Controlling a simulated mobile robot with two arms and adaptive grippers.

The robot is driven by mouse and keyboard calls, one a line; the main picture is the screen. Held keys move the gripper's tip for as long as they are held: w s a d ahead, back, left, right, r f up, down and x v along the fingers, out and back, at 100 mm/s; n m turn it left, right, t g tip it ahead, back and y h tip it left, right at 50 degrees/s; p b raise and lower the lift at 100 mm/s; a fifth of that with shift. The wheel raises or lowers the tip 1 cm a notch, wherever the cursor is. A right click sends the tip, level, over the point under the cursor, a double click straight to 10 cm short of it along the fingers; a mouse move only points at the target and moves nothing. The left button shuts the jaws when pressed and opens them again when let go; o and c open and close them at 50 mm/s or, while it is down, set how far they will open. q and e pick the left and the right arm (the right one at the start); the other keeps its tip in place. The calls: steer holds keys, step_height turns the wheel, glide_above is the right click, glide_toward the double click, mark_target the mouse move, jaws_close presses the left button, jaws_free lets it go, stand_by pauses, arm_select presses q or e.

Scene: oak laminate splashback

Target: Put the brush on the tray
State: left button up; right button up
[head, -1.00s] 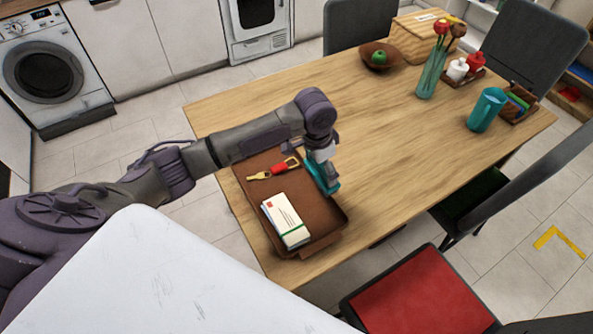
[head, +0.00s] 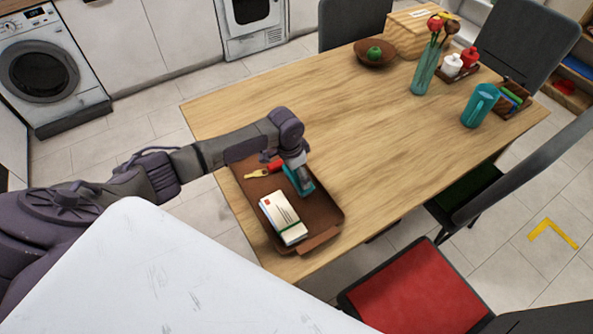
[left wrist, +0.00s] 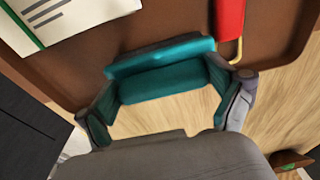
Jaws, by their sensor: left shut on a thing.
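The teal brush (head: 305,186) is held in my left gripper (head: 298,178), over the right-hand side of the brown tray (head: 322,209). In the left wrist view the brush (left wrist: 160,82) lies across between the two fingers, with the tray (left wrist: 85,75) beyond it. I cannot tell whether the brush touches the tray. A bundle of white envelopes (head: 282,216) and a key (head: 256,174) with a red tag (head: 276,166) lie on the tray. My right gripper is out of view.
The tray sits at the near left end of the wooden table (head: 290,105). Farther back stand a bowl with a green apple (head: 375,53), a teal vase (head: 425,68) and a teal jug (head: 480,105). The table's middle is clear. Chairs stand around it.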

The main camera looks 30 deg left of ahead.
mark_target(291, 178)
arm_select(q)
steer(key=shift+f, duration=0.15)
steer(key=o, duration=0.8)
steer(key=shift+o, duration=0.3)
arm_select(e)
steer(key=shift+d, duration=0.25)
arm_select(q)
steer(key=shift+r, duration=0.25)
step_height(291, 178, up, 12)
steer(key=s+a+b, duration=0.1)
steer(key=shift+s, duration=0.25)
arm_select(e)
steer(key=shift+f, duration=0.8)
arm_select(q)
steer(key=shift+f, duration=0.15)
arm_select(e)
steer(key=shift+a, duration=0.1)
